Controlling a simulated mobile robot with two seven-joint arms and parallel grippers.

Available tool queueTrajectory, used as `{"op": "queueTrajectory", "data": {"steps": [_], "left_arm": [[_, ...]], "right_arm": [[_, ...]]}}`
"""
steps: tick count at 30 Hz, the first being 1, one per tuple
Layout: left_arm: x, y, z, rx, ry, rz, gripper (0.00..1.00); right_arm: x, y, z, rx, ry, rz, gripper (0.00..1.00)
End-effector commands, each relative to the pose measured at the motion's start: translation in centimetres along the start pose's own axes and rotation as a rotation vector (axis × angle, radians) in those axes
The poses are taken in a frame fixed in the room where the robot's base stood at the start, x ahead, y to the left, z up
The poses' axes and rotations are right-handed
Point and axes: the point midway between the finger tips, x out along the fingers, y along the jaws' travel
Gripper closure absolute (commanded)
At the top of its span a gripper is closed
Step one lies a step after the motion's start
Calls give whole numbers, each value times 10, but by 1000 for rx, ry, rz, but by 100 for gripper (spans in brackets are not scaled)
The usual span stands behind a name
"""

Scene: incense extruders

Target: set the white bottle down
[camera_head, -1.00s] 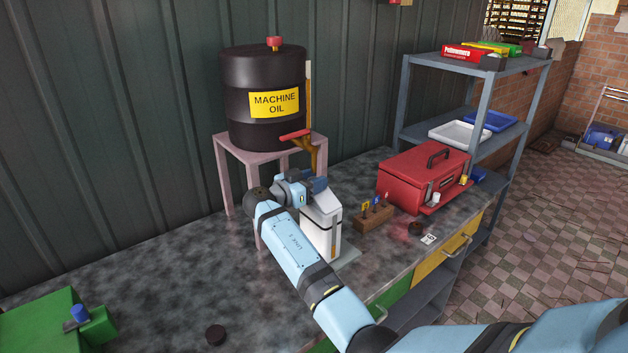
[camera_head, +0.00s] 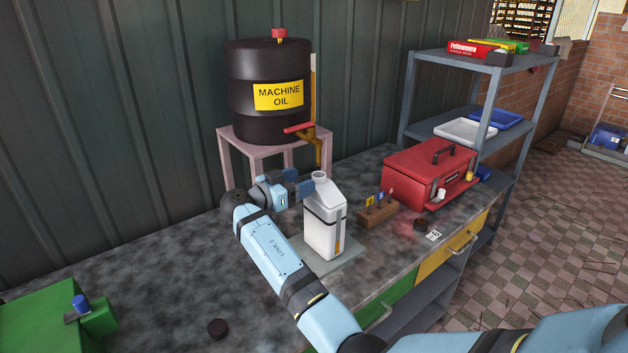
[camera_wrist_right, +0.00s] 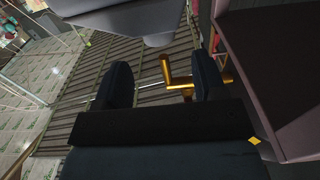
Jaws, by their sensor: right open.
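The white bottle (camera_head: 323,222) stands upright on a thin grey plate (camera_head: 348,254) on the workbench. It has a dark band, an orange strip on its side and an open-looking neck. My right gripper (camera_head: 303,185) is open and empty at the left of the bottle's neck and shoulder, seemingly apart from it. In the right wrist view, my open fingers (camera_wrist_right: 163,84) have nothing between them that they hold. A pale shape at the top of that view looks like the bottle (camera_wrist_right: 125,14). My left gripper is not in view.
A black machine oil drum (camera_head: 268,90) with a brass tap (camera_head: 318,145) stands on a pink stand (camera_head: 228,152) behind the gripper. A wooden block (camera_head: 377,214), a red toolbox (camera_head: 425,178) and a dark puck (camera_head: 217,328) are on the bench. The bench's left middle is clear.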

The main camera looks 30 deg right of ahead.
Motion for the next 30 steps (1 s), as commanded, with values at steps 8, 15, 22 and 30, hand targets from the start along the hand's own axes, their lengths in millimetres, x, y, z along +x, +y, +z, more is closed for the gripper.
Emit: {"op": "queueTrajectory", "data": {"steps": [8, 15, 22, 30], "left_arm": [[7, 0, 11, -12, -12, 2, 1], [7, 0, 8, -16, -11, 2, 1], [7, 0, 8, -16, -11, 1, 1], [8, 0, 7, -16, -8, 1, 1]], "right_arm": [[-48, 0, 1, 1, -1, -1, 36], [-57, 0, 0, 1, 0, 0, 36], [-57, 0, 0, 1, 0, 0, 36], [-57, 0, 0, 0, 0, 0, 36]]}}
